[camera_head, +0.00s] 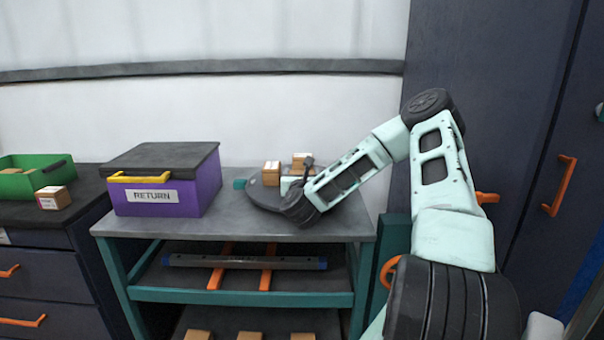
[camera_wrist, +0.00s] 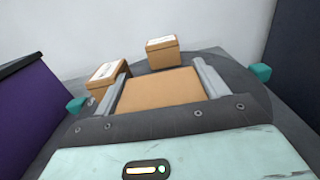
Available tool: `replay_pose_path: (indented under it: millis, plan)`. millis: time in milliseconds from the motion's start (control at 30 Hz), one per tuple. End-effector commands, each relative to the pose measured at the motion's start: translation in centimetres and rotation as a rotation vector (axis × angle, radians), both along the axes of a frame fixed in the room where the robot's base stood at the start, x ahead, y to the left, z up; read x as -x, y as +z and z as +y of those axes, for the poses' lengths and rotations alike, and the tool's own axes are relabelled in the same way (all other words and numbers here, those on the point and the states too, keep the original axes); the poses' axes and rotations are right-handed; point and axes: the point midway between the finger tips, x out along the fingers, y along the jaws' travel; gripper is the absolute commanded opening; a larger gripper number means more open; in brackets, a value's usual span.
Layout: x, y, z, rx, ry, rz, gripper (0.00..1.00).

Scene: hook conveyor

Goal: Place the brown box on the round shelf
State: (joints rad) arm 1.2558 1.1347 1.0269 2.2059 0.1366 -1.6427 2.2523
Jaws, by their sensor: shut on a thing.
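In the wrist view a plain brown box (camera_wrist: 162,92) lies between the two grey fingers of my gripper (camera_wrist: 166,72), which is shut on it. In the head view my gripper (camera_head: 284,195) is low over the grey top of the teal-framed workbench (camera_head: 230,229). The held box is hidden there, and I cannot tell whether it touches the bench. Two other brown boxes stand just beyond: one on the left (camera_head: 271,173) and one farther back (camera_head: 302,160). They also show in the wrist view, left (camera_wrist: 106,76) and back (camera_wrist: 163,54).
A purple RETURN bin (camera_head: 165,197) with a dark lid stands left on the bench. Farther left are a green tray (camera_head: 22,182) and a small box (camera_head: 53,198) on a drawer cabinet. The wall is behind; dark cabinets (camera_head: 520,110) stand right. The bench front is clear.

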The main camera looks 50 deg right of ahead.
Motion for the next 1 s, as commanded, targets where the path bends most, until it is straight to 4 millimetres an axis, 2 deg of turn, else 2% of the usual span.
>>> replay_pose_path:
  millis: [367,967,1000]
  plan:
    - [0.0,0.0,0.0,0.001,0.0,-0.001,0.42]
    - [0.0,-1.1,0.0,0.001,0.0,-0.001,0.42]
    - [0.0,-1.1,0.0,0.001,0.0,-0.001,0.78]
